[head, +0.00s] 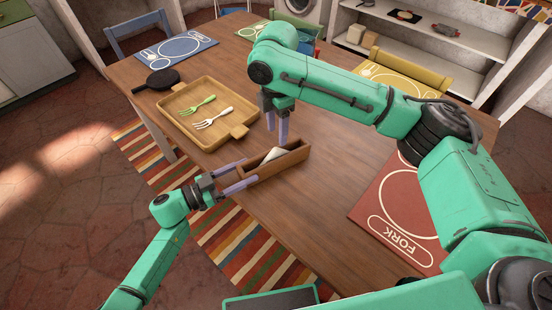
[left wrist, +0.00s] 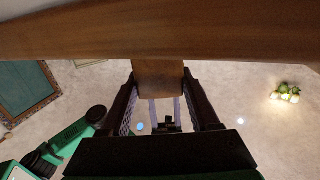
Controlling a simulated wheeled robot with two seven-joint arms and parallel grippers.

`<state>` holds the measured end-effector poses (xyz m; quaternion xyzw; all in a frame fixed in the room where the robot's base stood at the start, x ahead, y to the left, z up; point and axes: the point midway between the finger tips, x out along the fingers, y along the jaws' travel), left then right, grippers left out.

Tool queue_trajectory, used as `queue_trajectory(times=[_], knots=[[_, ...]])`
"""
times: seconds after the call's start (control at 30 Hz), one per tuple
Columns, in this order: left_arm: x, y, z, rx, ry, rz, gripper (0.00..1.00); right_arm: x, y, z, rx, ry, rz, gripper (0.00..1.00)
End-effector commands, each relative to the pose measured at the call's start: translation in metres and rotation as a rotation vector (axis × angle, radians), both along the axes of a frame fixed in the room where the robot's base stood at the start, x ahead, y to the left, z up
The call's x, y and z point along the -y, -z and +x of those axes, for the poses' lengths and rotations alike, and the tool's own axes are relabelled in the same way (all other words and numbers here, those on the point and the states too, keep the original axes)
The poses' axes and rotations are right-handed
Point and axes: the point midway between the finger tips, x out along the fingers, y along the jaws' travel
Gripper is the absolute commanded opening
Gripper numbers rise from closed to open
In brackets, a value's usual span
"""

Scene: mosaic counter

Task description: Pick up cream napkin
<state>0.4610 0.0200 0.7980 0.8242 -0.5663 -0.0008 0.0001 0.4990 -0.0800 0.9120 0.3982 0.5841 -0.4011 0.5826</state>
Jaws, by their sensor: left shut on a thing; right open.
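The cream napkin (head: 273,155) lies inside a narrow wooden box (head: 290,159) near the table's front edge; the box walls hide its lower part. My left gripper (head: 249,174) is shut on the near left end of the box, with one finger on either side. In the left wrist view, a wooden piece (left wrist: 158,78) sits between the left gripper's fingers (left wrist: 160,100), and the napkin is not visible there. My right gripper (head: 277,129) is open and empty, pointing down behind the box, apart from the napkin.
A wooden tray (head: 182,125) with a green fork (head: 198,105) and a cream fork (head: 213,118) stands to the left, beside a black pan (head: 162,78). A red placemat (head: 375,207) lies at right. The table (head: 310,205) between box and placemat is clear.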

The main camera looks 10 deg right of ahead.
Motion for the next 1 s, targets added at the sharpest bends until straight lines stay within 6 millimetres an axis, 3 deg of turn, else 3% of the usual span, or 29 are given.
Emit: queue_trajectory(times=[0.33,0.6,0.73,0.77,1.0], knots=[[0.000,0.000,0.000,-0.001,0.001,0.000,0.00,-0.002,0.057,-0.001,0.001,0.005,0.000,0.55],[0.000,0.000,0.000,-0.001,0.001,0.000,0.00,-0.002,0.066,-0.001,0.003,0.005,0.002,0.55],[0.000,0.000,0.000,0.000,0.001,0.000,0.00,-0.002,0.065,-0.001,0.003,0.005,0.002,0.05],[0.000,0.000,0.000,-0.001,0.001,0.000,0.00,-0.002,0.065,-0.001,0.003,0.005,0.002,0.00],[0.000,0.000,0.000,0.000,0.001,0.000,0.00,-0.002,0.065,-0.001,0.003,0.005,0.002,0.00]])
